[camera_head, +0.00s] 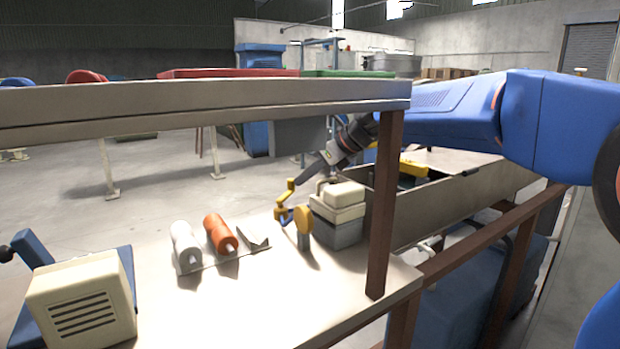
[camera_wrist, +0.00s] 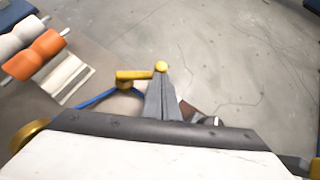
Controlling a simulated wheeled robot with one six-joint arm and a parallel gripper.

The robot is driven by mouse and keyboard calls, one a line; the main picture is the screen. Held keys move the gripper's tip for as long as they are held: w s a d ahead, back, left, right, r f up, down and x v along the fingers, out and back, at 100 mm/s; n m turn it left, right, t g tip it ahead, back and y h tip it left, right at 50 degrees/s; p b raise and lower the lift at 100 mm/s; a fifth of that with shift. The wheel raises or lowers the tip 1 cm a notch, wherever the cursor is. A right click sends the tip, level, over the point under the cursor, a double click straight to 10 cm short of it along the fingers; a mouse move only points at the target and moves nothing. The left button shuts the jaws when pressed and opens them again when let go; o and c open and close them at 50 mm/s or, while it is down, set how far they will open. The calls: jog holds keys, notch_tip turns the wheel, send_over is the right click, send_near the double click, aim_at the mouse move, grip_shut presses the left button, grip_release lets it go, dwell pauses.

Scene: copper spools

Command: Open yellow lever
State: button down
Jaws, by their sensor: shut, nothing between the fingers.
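The yellow lever (camera_head: 284,197) stands up from the bench beside a grey and cream block-shaped device, its crank arm raised. In the wrist view the yellow lever (camera_wrist: 134,75) shows as a short bar ending in a round knob. My gripper (camera_head: 299,182) reaches down from the upper right, its dark fingers close to the top of the lever. In the wrist view my gripper (camera_wrist: 162,76) is shut and empty, its tips right at the knob; I cannot tell whether they touch it.
A yellow disc (camera_head: 302,214) and the cream-topped device (camera_head: 341,204) stand close to the lever. A white spool (camera_head: 185,246) and an orange spool (camera_head: 220,234) lie to the left. A shelf beam (camera_head: 200,108) and brown post (camera_head: 384,205) flank the arm.

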jog(key=shift+w, duration=0.1)
dwell(0.3)
jog(key=shift+w+a+n+g, duration=0.1)
jog(key=shift+a+n+g, duration=0.05)
jog(key=shift+n+g, duration=0.2)
jog(key=shift+w+a+n+y, duration=0.1)
jog(key=shift+w+n+y, duration=0.05)
jog(key=shift+n+y, duration=0.15)
jog(key=shift+w+a+n+g+y, duration=0.15)
jog(key=shift+w+a+n+g, duration=0.25)
jog(key=shift+n+g, duration=0.35)
jog(key=shift+w+a+n+g+y, duration=0.15)
jog(key=shift+w+a+n+g, duration=0.2)
jog(key=shift+n+g, duration=0.3)
jog(key=a+n+g, duration=0.2)
jog(key=n, duration=0.1)
jog(key=shift+w+a+f+n+g, duration=0.1)
jog(key=shift+w+n+g, duration=0.15)
jog(key=shift+w+g, duration=0.15)
jog(key=shift+a, duration=1.1)
jog(key=shift+w, duration=0.1)
